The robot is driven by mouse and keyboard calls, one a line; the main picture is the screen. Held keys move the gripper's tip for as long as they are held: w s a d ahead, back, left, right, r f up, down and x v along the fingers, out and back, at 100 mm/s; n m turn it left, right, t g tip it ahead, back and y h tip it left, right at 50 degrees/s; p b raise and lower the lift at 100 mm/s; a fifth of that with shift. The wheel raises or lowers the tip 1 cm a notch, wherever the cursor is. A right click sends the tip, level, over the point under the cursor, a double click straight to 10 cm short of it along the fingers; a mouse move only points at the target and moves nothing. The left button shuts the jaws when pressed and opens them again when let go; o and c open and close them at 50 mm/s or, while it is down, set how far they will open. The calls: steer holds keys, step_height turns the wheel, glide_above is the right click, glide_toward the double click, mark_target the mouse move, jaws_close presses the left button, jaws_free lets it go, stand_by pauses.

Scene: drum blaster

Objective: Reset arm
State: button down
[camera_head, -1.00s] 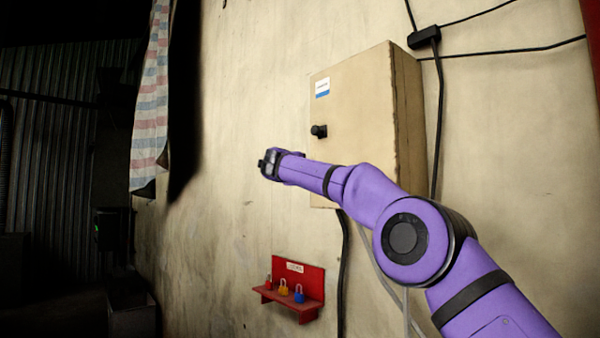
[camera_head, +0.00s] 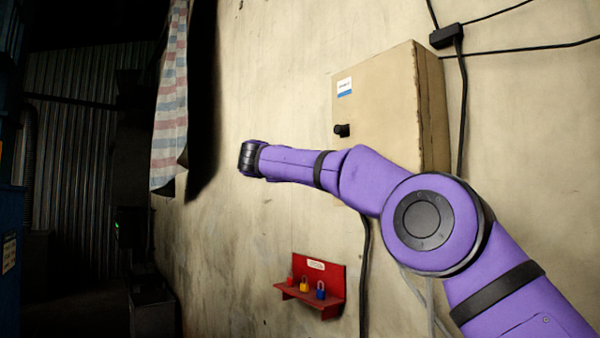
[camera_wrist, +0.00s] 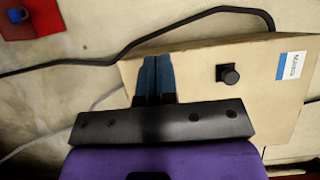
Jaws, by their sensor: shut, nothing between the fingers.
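My purple arm reaches in from the lower right of the head view, and its wrist end (camera_head: 250,158) is in front of the wall, left of the beige box. The fingers cannot be made out there. In the wrist view my gripper (camera_wrist: 156,62) is shut and empty, its two dark blue fingers side by side. Behind the fingers is the beige electrical box (camera_head: 375,105) on the wall, which fills much of the wrist view (camera_wrist: 195,75). The box has a black knob (camera_head: 342,130) and a white and blue label. My arm hides its lower part.
A red shelf (camera_head: 331,275) with small padlocks (camera_head: 304,286) hangs on the wall below my arm. A striped cloth (camera_head: 170,110) hangs at left. Black cables run on the wall around the box. The dark area at far left has corrugated metal (camera_head: 75,150).

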steer(key=shift+s+a, duration=0.15)
steer(key=s+d+r+n+t+y, duration=0.55)
steer(key=s+r+n+y, duration=0.45)
steer(key=n, duration=0.3)
steer(key=s+d+f+n+g+y, duration=0.2)
steer(key=s+d+n+g+y, duration=0.1)
steer(key=s+n, duration=0.1)
steer(key=s+d+f+n+g+h, duration=0.1)
steer(key=s+d+f+g, duration=0.3)
steer(key=s+d+f, duration=0.5)
steer(key=s+d+f+n+g+h, duration=0.2)
steer(key=s+d+f+g, duration=0.3)
steer(key=s+d+f, duration=0.4)
steer(key=s+d+f+n+g+h, duration=0.2)
steer(key=s+d+f+g, duration=0.3)
steer(key=s+f, duration=1.5)
steer(key=d+h, duration=0.1)
steer(key=d, duration=0.3)
steer(key=shift+s+d, duration=0.35)
steer(key=shift+d, duration=0.05)
steer(key=shift+d+f, duration=0.1)
